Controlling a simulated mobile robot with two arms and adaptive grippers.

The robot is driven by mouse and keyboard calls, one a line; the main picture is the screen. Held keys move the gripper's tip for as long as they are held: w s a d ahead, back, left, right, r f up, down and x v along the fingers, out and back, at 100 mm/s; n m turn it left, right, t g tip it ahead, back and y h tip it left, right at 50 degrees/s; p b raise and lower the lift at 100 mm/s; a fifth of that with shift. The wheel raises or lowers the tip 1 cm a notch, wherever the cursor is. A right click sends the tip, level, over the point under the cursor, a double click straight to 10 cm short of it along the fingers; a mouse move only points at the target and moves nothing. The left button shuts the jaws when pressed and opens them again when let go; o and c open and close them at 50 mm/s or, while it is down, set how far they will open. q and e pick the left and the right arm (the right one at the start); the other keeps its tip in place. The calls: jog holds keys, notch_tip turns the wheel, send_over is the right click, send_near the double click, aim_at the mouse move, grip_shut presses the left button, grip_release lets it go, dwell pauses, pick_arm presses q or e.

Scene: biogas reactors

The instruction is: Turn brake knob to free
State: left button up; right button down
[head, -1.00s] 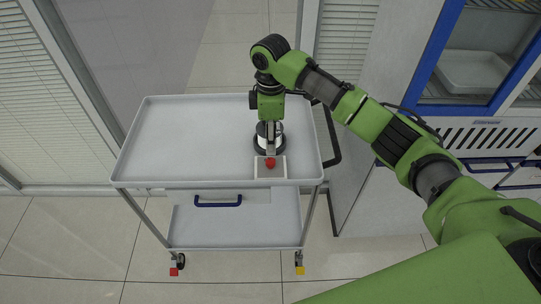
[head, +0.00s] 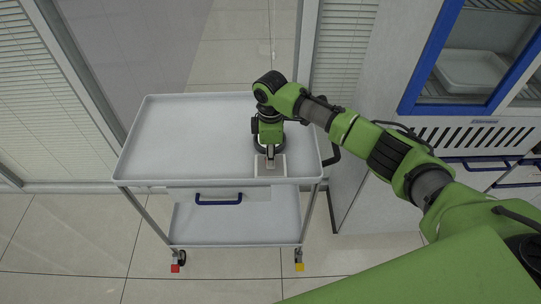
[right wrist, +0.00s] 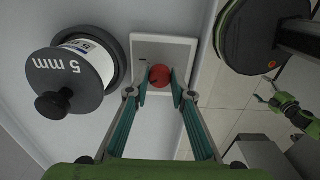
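The red knob (right wrist: 160,75) sits on a pale square plate (right wrist: 146,50) in the right wrist view. In the head view the plate (head: 262,171) lies at the cart's front edge, and my right gripper covers the knob. My right gripper (right wrist: 160,82) points down with its two teal-sided fingers on either side of the knob; they look apart, with narrow gaps beside it. The right gripper also shows in the head view (head: 270,158). My left gripper (right wrist: 268,91) shows small at the right of the right wrist view, with its fingers spread and empty.
A grey reel marked 5 mm (right wrist: 65,75) stands close beside the plate. The cart's top tray (head: 190,130) is otherwise bare and has a raised rim. A black handle (head: 331,152) sticks out at its right. A white cabinet (head: 375,195) stands further right.

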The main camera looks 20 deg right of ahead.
jog(key=shift+r+m+p, duration=0.2)
jog(key=shift+m+p, duration=0.6)
jog(key=shift+p, duration=0.45)
jog(key=m+p, duration=0.4)
jog(key=shift+a, duration=0.1)
jog(key=m+p, duration=0.2)
jog(key=m, duration=0.1)
jog(key=shift+m+p, duration=0.4)
jog(key=shift+f+m+p, duration=0.1)
jog(key=shift+m+p, duration=0.6)
jog(key=shift+m, duration=0.5)
jog(key=shift+w, duration=0.1)
jog(key=c, duration=1.8)
grip_release()
